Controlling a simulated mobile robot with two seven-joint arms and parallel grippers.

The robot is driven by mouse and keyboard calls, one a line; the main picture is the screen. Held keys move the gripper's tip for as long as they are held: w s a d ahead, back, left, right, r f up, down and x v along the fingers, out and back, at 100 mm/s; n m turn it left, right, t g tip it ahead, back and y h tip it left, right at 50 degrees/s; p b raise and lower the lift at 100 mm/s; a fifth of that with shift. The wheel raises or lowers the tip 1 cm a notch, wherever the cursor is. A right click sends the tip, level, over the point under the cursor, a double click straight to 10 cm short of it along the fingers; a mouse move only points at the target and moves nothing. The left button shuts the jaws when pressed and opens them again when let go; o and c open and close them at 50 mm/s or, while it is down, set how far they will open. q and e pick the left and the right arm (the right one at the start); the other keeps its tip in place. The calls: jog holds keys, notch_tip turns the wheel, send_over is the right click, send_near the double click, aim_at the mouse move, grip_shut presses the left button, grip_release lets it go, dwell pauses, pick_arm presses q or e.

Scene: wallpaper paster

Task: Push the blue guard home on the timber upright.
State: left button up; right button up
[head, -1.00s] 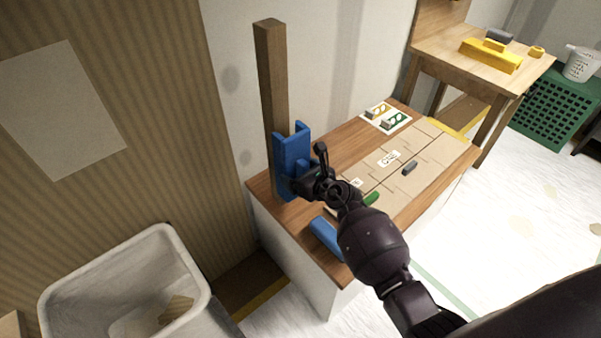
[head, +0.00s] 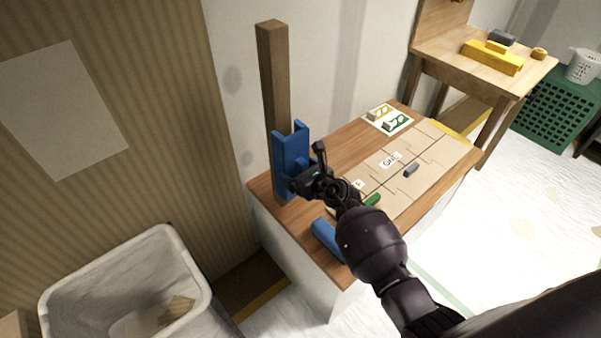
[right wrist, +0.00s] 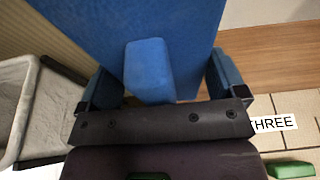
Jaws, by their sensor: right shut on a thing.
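The timber upright (head: 274,80) stands at the back left corner of the wooden-topped bench. My right gripper (head: 300,180) is shut on the guard's near side, low down. In the right wrist view the guard (right wrist: 190,20) fills the top middle, and its blue grip block (right wrist: 150,70) sits between the fingers of my right gripper (right wrist: 160,82). My left gripper is out of view.
Another blue piece (head: 328,238) lies at the bench's (head: 345,150) front left corner. A green piece (head: 372,200) and a grey piece (head: 411,170) lie on the tan labelled panels. A pale bin (head: 65,285) stands at lower left. A wooden table (head: 435,55) stands at back right.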

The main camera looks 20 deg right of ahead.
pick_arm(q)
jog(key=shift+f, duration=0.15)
pick_arm(e)
jog(key=shift+w+a, duration=0.2)
jog(key=shift+w, duration=0.4)
jog(key=shift+w+a, duration=0.2)
jog(key=shift+w, duration=0.35)
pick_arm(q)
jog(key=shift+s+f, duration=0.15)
pick_arm(e)
jog(key=shift+w+a, duration=0.25)
jog(key=shift+w, duration=0.4)
jog(key=o, duration=0.6)
jog(key=shift+o, duration=0.2)
jog(key=shift+f+p+v, duration=0.25)
jog(key=shift+p+v, duration=0.1)
jog(key=shift+v, duration=0.85)
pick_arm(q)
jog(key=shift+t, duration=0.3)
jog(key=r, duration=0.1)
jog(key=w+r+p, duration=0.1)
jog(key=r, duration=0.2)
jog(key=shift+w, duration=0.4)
pick_arm(e)
jog(key=s, duration=0.1)
jog(key=s+d, duration=0.1)
jog(key=s, duration=0.2)
jog(key=shift+s+d+f, duration=0.1)
jog(key=shift+s+d, duration=0.1)
jog(key=shift+d, duration=0.1)
